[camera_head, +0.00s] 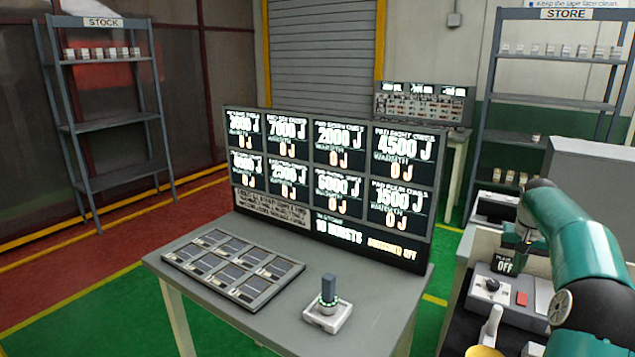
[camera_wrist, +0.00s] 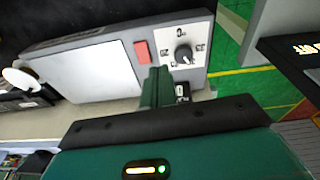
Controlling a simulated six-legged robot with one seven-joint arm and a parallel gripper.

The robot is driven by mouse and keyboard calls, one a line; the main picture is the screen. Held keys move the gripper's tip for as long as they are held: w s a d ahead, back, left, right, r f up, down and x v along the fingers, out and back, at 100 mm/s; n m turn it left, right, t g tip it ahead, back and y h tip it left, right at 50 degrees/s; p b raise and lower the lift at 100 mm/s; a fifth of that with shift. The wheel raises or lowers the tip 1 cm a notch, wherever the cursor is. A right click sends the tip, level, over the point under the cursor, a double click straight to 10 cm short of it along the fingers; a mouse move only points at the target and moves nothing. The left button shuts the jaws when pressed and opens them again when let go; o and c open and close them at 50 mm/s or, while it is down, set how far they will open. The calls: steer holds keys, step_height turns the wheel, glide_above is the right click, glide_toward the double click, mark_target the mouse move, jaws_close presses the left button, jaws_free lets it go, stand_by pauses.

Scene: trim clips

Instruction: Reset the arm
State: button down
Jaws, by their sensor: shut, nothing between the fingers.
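My arm is teal and rises at the right of the head view, bending over the workbench there. My gripper (camera_wrist: 157,86) shows in the wrist view as teal fingers shut together with nothing between them. It is over or in front of a control box (camera_wrist: 85,72) with a black knob (camera_wrist: 183,54), a red button (camera_wrist: 142,51) and a pale plate. In the head view the same box (camera_head: 508,285) stands below my arm, with a small display reading OFF. I cannot tell whether the fingertips touch the box.
A grey table (camera_head: 375,318) holds a tray of dark pads (camera_head: 232,265), a small post on a white base (camera_head: 328,300) and a large display board (camera_head: 335,185). A STOCK shelf (camera_head: 105,120) stands at left, a STORE shelf (camera_head: 545,100) at back right. Green floor lies between table and bench.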

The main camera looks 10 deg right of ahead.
steer(key=s+a+r+n, duration=0.15)
steer(key=a+r, duration=0.25)
steer(key=a, duration=0.5)
steer(key=s+a+r+n+t, duration=0.1)
steer(key=s+a+r, duration=0.2)
steer(key=a, duration=0.6)
steer(key=s+a+r+n, duration=0.2)
steer(key=a+r, duration=0.2)
steer(key=a, duration=0.5)
steer(key=s+a+f+n+t, duration=0.1)
steer(key=s+a+f, duration=0.2)
steer(key=s+a, duration=0.5)
steer(key=s+a+f+n+t+y, duration=0.1)
steer(key=s+a+f+n+t, duration=0.1)
steer(key=s+a, duration=0.7)
steer(key=s+f, duration=0.1)
steer(key=s, duration=0.5)
steer(key=shift+f, duration=0.4)
steer(key=shift+a, duration=0.1)
